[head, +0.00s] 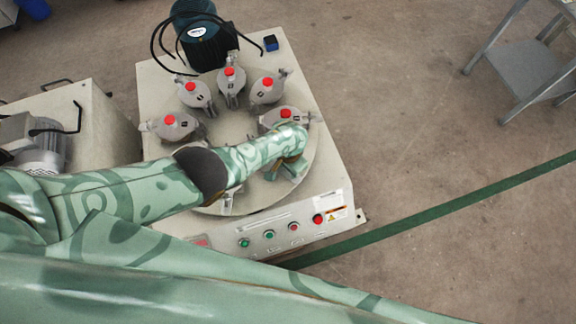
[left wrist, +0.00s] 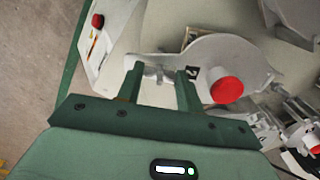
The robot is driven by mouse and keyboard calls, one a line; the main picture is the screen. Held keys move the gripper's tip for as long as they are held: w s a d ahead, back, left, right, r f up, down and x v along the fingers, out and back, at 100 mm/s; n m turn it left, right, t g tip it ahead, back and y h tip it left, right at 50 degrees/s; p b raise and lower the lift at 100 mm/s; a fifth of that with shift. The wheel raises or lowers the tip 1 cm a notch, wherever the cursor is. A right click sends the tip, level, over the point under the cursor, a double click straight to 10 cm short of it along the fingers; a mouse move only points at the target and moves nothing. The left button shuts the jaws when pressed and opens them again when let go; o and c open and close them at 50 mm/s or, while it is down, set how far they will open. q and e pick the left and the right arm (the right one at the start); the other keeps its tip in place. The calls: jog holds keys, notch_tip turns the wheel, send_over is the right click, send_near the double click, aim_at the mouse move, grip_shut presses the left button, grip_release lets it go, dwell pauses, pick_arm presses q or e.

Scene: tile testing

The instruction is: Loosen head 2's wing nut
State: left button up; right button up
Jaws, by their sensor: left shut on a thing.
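Head 2, a grey clamp head with a red cap and a "2" label, lies just beyond my left gripper in the left wrist view (left wrist: 225,52). Its small grey wing nut (left wrist: 157,73) sits at the head's end between my two green fingers. My left gripper (left wrist: 158,88) is shut on the wing nut. My right gripper is not in view.
Several other red-capped heads, such as the near one (head: 272,120), ring the round plate (head: 233,127). A dark motor (head: 203,45) stands behind. The control panel (head: 285,233) with buttons is at the front. A second cabinet (head: 113,120) stands left, a metal table (head: 525,75) right.

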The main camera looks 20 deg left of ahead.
pick_arm(q)
jog(key=shift+d+n, duration=0.1)
jog(key=shift+n, duration=0.5)
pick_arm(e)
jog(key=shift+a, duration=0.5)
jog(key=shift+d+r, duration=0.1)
pick_arm(q)
jog(key=o, duration=1)
notch_tip(320, 180, up, 16)
jog(key=p, duration=1.2)
jog(key=shift+r, duration=0.2)
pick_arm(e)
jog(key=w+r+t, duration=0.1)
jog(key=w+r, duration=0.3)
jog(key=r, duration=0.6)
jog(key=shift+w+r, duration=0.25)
pick_arm(q)
jog(key=shift+w, duration=0.1)
